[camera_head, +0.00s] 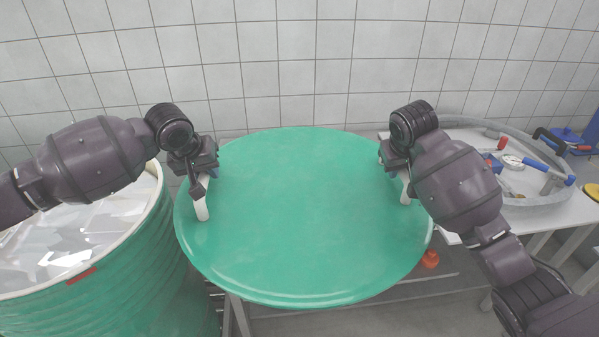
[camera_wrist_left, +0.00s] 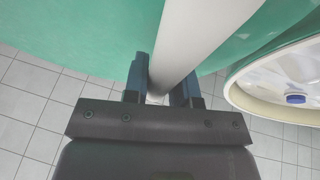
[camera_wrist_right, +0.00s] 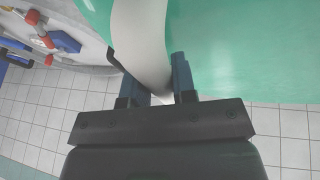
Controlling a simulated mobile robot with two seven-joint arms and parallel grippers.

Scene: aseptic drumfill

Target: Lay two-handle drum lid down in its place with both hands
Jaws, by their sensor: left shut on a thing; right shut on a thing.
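The drum lid (camera_head: 305,215) is a large round green disc with two white handles, near its left and right edges. It is held up in the middle of the head view. My left gripper (camera_head: 200,182) is shut on the left handle (camera_head: 202,208), which also shows between the fingers in the left wrist view (camera_wrist_left: 185,50). My right gripper (camera_head: 398,168) is shut on the right handle (camera_head: 405,188), also seen in the right wrist view (camera_wrist_right: 143,40). The green drum (camera_head: 110,270) stands at the left, its pale rim round a whitish, crumpled-looking inside. The lid's left edge overlaps the drum's right side in the picture.
A white table (camera_head: 560,215) at the right bears a grey curved ring (camera_head: 535,200), a gauge (camera_head: 512,162), and red and blue fittings. An orange-red object (camera_head: 430,259) shows beyond the lid's lower right edge. A tiled wall (camera_head: 300,70) closes the back.

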